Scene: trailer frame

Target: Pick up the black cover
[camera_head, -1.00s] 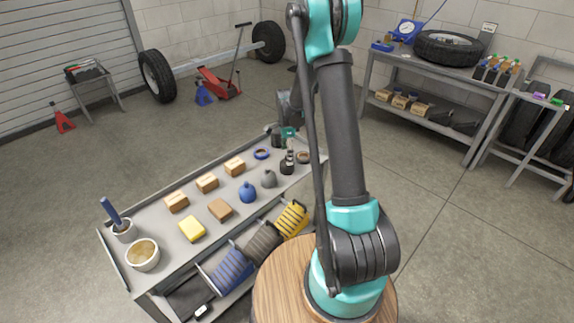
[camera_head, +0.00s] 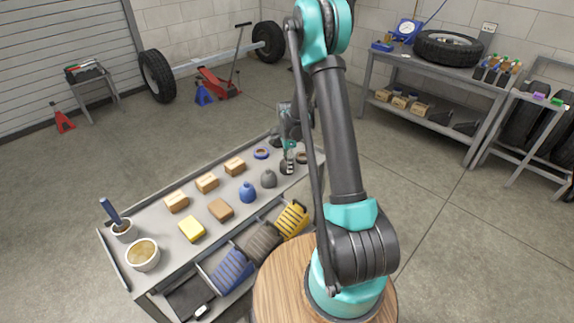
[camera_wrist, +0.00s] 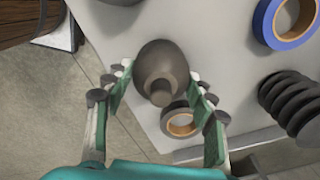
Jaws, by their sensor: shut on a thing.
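The black cover is a dark, rounded piece with a short neck. It shows in the head view (camera_head: 287,168) near the right end of the grey cart top (camera_head: 160,221), and in the wrist view (camera_wrist: 160,63) with its neck toward the camera. My gripper (camera_head: 288,156) is above the cover in the head view. In the wrist view my gripper's (camera_wrist: 165,78) two fingers are closed on the cover's opposite sides. I cannot tell whether the cover still touches the cart top.
Black bellows (camera_wrist: 292,103) lie at the right in the wrist view. Small boxes (camera_head: 207,183) and pots (camera_head: 142,254) stand farther left.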

